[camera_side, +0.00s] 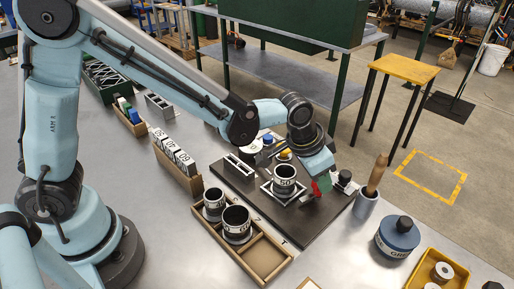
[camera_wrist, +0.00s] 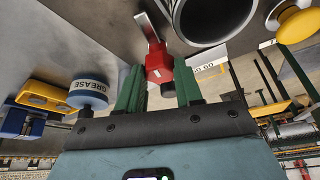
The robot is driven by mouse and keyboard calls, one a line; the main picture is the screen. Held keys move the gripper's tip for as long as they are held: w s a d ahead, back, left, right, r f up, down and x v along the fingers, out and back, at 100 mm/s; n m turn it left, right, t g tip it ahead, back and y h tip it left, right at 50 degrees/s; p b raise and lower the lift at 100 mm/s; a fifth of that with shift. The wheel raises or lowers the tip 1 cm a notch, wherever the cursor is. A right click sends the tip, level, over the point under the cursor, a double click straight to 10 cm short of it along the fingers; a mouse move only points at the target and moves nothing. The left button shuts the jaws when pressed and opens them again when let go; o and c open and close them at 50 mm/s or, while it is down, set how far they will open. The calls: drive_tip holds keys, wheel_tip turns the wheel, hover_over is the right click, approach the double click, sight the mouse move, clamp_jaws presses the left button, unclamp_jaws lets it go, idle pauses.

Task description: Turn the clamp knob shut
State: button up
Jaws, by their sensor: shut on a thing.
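The red clamp knob (camera_wrist: 157,64) sits between the green fingers of my gripper (camera_wrist: 160,80) in the wrist view. In the side view my gripper (camera_side: 319,182) reaches down to the right of the ringed cup (camera_side: 284,178), and a bit of the red knob (camera_side: 322,185) shows beside the fingers. My gripper is shut on the knob. The cup sits upright in a light square fixture (camera_side: 283,198) on the dark board. The fingers partly hide the knob.
A wooden tray (camera_side: 266,257) with two more cups stands in front. A holder with a wooden-handled tool (camera_side: 366,200), a grease tin (camera_side: 398,236) and a yellow tray (camera_side: 420,273) stand to the right. A yellow knob (camera_wrist: 297,25) is right in the wrist view.

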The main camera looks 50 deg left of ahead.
drive_tip(key=m, duration=0.2)
drive_tip(key=m+g+h, duration=0.1)
drive_tip(key=m, duration=0.1)
drive_tip(key=shift+w+a+m+h, duration=0.1)
drive_tip(key=shift+a+m+h, duration=0.05)
drive_tip(key=shift+m+h, duration=0.15)
drive_tip(key=m+g, duration=0.1)
drive_tip(key=m, duration=0.3)
drive_tip(key=shift+w+h, duration=0.1)
drive_tip(key=shift+h, duration=0.3)
drive_tip(key=shift+m+g, duration=0.3)
drive_tip(key=o, duration=1)
drive_tip(key=v, duration=1.2)
